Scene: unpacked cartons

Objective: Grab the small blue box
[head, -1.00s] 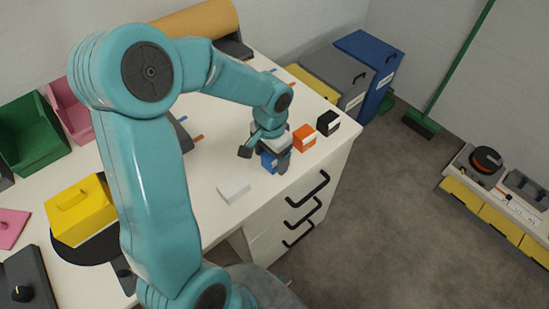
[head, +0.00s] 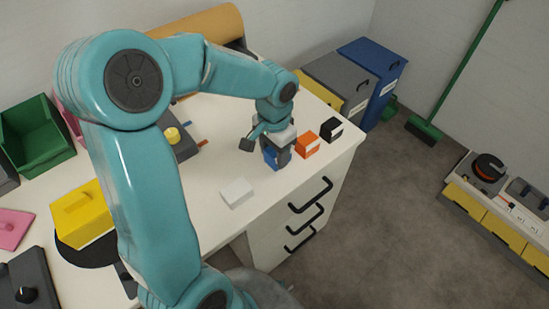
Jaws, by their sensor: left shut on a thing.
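The small blue box (head: 270,155) is on or just above the white counter (head: 225,162), near its right front edge; I cannot tell whether it touches the top. My left gripper (head: 278,156) comes down over it from above and is shut on it, with grey fingers hiding part of the box. An orange box (head: 306,145) stands just right of the gripper, and a black box (head: 331,129) stands beyond it. A white box (head: 237,192) lies in front and to the left. My right gripper is not in view.
A yellow box (head: 80,213) and an open green bin (head: 38,136) are at the left. Black drawer handles (head: 309,195) stick out from the counter's front. Coloured bins (head: 366,84) stand beyond the counter.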

